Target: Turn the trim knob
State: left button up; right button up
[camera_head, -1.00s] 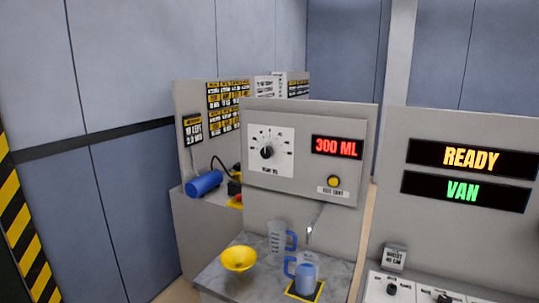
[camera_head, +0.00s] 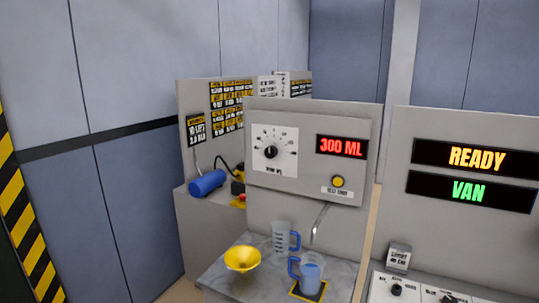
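The trim knob (camera_head: 270,152) is a small black knob on a white dial plate (camera_head: 289,165), on the left of the grey dispenser panel. Its pointer direction is too small to tell surely. To its right a display (camera_head: 342,146) reads 300 ML in red. A yellow button (camera_head: 338,181) sits below the display. Neither of my grippers shows in the head view.
Below the panel, a counter (camera_head: 228,280) holds a yellow funnel (camera_head: 242,259), a clear jug (camera_head: 284,238) and a blue-handled jug (camera_head: 309,274) on a yellow-edged pad under the spout (camera_head: 319,222). A blue cylinder (camera_head: 207,182) lies left. The right-hand console (camera_head: 471,158) reads READY and VAN.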

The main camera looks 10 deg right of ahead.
aim_at(271, 152)
jog(key=i+j+z, duration=0.1)
jog(key=j, duration=0.2)
jog(key=i+j+z, duration=0.1)
jog(key=i+j, duration=0.15)
jog(key=i+j+z, duration=0.15)
jog(key=j, duration=0.2)
jog(key=i+j+z, duration=0.1)
jog(key=j, duration=0.25)
jog(key=i+j+z, duration=0.1)
jog(key=j, duration=0.25)
jog(key=i+j+z, duration=0.1)
jog(key=j, duration=0.25)
jog(key=i, duration=0.05)
